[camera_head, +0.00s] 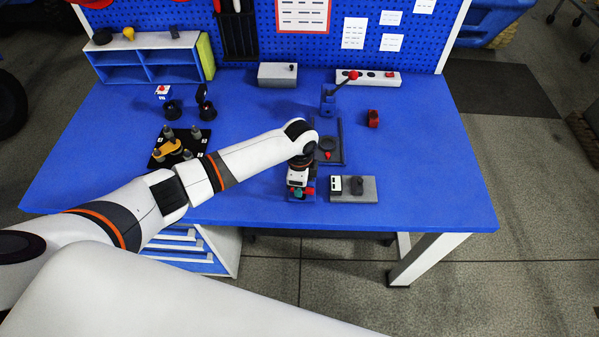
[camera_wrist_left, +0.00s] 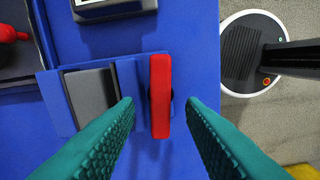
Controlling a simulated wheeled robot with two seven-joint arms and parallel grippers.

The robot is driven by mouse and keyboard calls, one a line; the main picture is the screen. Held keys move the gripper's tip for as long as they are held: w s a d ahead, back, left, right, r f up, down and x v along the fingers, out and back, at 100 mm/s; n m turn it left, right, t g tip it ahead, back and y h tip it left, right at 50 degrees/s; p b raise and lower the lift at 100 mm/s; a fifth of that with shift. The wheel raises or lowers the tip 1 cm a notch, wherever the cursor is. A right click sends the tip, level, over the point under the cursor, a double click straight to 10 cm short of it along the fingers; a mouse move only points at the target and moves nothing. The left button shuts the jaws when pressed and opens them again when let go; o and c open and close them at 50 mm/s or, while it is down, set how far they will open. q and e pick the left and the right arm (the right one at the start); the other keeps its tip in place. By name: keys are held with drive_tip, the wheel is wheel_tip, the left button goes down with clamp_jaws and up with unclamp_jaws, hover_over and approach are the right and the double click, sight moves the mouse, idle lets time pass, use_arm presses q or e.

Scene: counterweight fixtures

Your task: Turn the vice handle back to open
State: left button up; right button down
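The blue vice (camera_wrist_left: 128,90) with grey jaws (camera_wrist_left: 93,97) sits at the table's front edge. Its red handle (camera_wrist_left: 160,95) lies lengthwise, up and down, in the left wrist view. My left gripper (camera_wrist_left: 163,118) is open, with one teal finger on each side of the handle and a visible gap on both sides. In the head view my left gripper (camera_head: 298,191) is over the vice and hides most of it. My right gripper is not in view.
A grey box with a dark knob (camera_head: 366,189) stands just right of the vice. A press with a red-tipped lever (camera_head: 329,102) stands behind it. A black fixture board (camera_head: 160,162) lies to the left.

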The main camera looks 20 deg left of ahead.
use_arm(q)
wheel_tip(320, 180, up, 11)
drive_tip(key=b, duration=0.2)
drive_tip(key=shift+r, duration=0.15)
idle(0.3)
